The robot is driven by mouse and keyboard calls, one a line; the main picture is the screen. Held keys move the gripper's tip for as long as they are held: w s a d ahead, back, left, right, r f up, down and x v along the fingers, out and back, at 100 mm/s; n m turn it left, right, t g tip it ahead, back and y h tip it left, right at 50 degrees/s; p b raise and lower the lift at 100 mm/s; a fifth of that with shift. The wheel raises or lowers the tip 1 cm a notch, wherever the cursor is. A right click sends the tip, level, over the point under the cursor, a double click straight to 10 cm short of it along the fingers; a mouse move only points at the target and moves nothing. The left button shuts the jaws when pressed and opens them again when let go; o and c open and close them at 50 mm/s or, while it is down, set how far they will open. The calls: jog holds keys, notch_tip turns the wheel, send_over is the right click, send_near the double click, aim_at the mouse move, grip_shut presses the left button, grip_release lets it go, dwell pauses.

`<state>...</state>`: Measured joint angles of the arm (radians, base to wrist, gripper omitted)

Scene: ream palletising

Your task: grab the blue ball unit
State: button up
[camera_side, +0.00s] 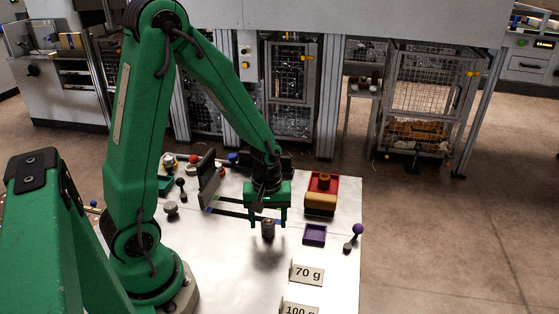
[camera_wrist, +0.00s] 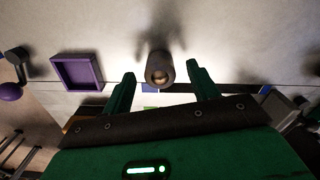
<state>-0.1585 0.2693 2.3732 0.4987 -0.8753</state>
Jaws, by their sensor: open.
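A small blue rounded thing (camera_side: 232,157), likely the blue ball unit, shows at the back of the table, behind and left of my gripper; it is partly hidden and too small to make out fully. My gripper (camera_side: 267,222) is open and points down over the middle of the table. A grey cylinder (camera_side: 268,230) stands just below and between its fingertips. In the wrist view my two green fingers (camera_wrist: 161,72) are apart, with the grey cylinder (camera_wrist: 160,67) between their tips. I cannot tell whether they touch it. No blue ball is clear in the wrist view.
A purple tray (camera_side: 314,235) and a purple ball unit (camera_side: 357,231) lie to the right. A dark upright panel (camera_side: 208,180) stands left. Number signs (camera_side: 307,273) are in front. Bare table lies around the cylinder.

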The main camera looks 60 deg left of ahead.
aim_at(268, 220)
dwell(0.5)
jog(key=c, duration=1.1)
jog(key=shift+c, duration=0.2)
jog(key=shift+r, duration=0.1)
jog(key=shift+r, duration=1.9)
jog(key=s+d+r, duration=0.4)
jog(key=d+r, duration=0.3)
jog(key=d, duration=0.3)
jog(key=shift+s+d, duration=0.15)
jog(key=shift+d, duration=0.25)
